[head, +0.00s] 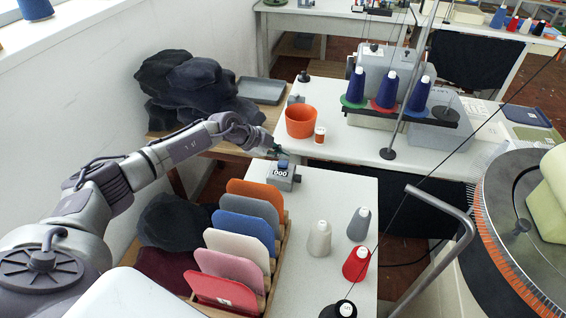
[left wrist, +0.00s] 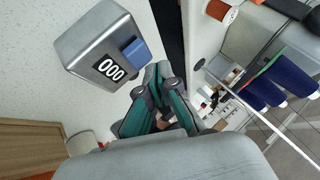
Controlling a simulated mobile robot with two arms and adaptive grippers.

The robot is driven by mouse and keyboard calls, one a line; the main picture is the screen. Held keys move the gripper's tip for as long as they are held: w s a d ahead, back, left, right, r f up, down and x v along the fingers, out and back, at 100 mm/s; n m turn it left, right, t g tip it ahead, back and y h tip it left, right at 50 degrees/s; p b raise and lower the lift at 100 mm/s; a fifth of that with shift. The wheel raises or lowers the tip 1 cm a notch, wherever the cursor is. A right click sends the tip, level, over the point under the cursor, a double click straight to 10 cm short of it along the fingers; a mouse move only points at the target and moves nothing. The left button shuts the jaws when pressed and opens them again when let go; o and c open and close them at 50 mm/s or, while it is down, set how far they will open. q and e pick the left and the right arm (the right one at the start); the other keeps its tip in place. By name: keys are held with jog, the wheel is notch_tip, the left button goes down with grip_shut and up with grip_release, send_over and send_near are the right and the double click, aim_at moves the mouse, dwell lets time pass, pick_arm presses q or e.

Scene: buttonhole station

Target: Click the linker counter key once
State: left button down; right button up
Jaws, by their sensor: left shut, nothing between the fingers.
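The linker counter (head: 281,176) is a small grey box on the white table, with a blue key (head: 283,164) on top and a display reading 000. In the left wrist view the counter (left wrist: 88,45) is at the upper left, and its blue key (left wrist: 137,52) faces the fingertips. My left gripper (head: 286,152) is shut and empty, just above and behind the counter in the head view. In the left wrist view the closed fingertips (left wrist: 158,72) are beside the key, with a small gap showing. My right gripper is not in view.
A rack of coloured panels (head: 241,240) stands in front of the counter. Yarn cones (head: 356,262) stand to the right. An orange bucket (head: 300,121) and a small orange spool (head: 320,135) stand behind on another table. A linking machine dial (head: 520,220) is at the right.

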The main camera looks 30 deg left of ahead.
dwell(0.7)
pick_arm(q)
jog(key=shift+f, duration=0.4)
jog(key=shift+f, duration=0.1)
jog(key=shift+f, duration=0.5)
dwell(0.5)
dwell(0.4)
jog(key=shift+r+p, duration=1)
jog(key=shift+p, duration=0.45)
